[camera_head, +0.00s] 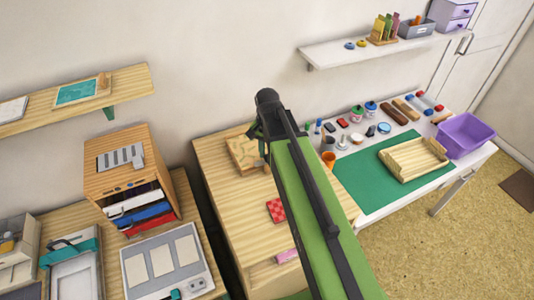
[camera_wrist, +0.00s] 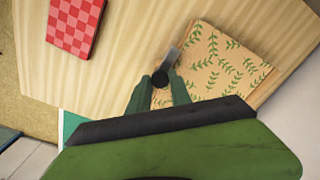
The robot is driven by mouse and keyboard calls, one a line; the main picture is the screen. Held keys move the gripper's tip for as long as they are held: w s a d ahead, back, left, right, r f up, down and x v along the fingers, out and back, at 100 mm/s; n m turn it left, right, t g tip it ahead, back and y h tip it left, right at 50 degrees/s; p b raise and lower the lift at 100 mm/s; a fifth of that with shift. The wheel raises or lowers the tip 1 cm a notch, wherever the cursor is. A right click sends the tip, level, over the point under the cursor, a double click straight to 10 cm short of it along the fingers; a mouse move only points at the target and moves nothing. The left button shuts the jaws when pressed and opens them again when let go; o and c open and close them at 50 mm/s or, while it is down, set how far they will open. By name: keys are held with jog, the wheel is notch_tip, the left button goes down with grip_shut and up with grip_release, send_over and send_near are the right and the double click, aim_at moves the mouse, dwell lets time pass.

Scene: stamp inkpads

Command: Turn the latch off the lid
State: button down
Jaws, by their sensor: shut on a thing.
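A box with a tan lid printed with green leaves (camera_wrist: 218,62) lies on the wooden desk top, right of centre in the wrist view. It also shows, partly hidden by my arm, in the head view (camera_head: 242,152). The latch is a grey metal bar (camera_wrist: 172,57) with a dark round knob at its lower end. It runs along the lid's left edge; I cannot tell whether it overlaps the lid. My gripper (camera_wrist: 161,83) has its two green fingers shut around the knob end. In the head view my arm hides the fingers and the latch.
A red checked box (camera_wrist: 75,25) lies on the desk, upper left in the wrist view. The wooden desk (camera_head: 228,190) is mostly bare around it. On the right, a white table holds a green mat (camera_head: 350,180), a wooden tray (camera_head: 388,168) and a purple bin (camera_head: 466,136).

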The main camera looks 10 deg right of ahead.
aim_at(267, 157)
jog(key=shift+s+n, duration=0.1)
jog(key=shift+n, duration=0.5)
jog(key=c, duration=1.2)
grip_release()
jog(key=shift+o, duration=0.2)
notch_tip(267, 157, up, 18)
jog(key=p, duration=1.7)
jog(key=shift+f, duration=0.25)
